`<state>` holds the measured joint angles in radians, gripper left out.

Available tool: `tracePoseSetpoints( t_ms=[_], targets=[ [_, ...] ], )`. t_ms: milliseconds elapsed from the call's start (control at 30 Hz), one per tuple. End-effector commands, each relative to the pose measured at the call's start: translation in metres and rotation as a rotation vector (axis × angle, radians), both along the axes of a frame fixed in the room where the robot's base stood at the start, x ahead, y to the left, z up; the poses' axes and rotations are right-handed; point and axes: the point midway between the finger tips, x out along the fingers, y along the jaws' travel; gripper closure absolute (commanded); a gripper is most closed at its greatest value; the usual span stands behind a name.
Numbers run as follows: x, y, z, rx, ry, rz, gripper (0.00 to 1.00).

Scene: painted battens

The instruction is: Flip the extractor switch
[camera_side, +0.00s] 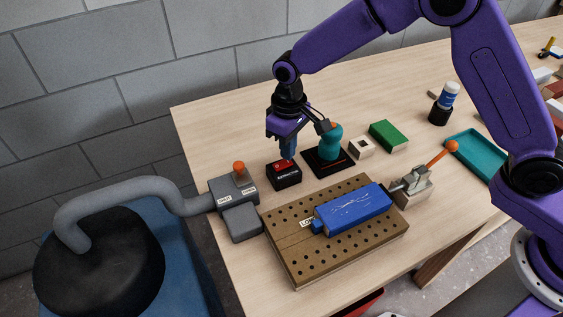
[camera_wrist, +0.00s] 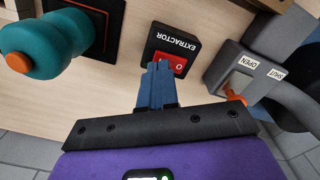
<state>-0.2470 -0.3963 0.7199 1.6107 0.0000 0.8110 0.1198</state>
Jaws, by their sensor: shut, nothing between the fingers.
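The extractor switch is a small black box (camera_side: 284,177) with a red rocker, standing on the table left of the teal-knobbed item. In the wrist view the box (camera_wrist: 172,42) shows the label EXTRACTOR, and its red rocker (camera_wrist: 178,65) carries a white mark. My gripper (camera_side: 287,158) points down at the rocker with its blue fingers closed together and empty. In the wrist view the fingertips (camera_wrist: 157,66) overlap one end of the rocker and hide part of it. I cannot tell whether they touch it.
A grey gate (camera_side: 231,188) marked OPEN and SHUT, with an orange knob, joins a grey hose (camera_side: 130,190) on the left. A teal handle (camera_side: 329,143) stands on a black plate close right.

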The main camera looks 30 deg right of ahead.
Motion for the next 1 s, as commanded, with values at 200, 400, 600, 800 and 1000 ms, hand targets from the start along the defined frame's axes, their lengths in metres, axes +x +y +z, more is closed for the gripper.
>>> tracePoseSetpoints(
  t_ms=[200,400,600,800,1000],
  targets=[
    [0.0,0.0,-0.002,0.0,0.0,0.0,1.0],
    [0.0,0.0,-0.005,0.0,0.001,0.0,1.0],
    [0.0,0.0,-0.007,0.0,0.001,0.0,1.0],
    [0.0,0.0,-0.01,0.0,0.001,0.0,1.0],
    [0.0,0.0,-0.013,0.0,0.001,0.0,1.0]
  ],
)
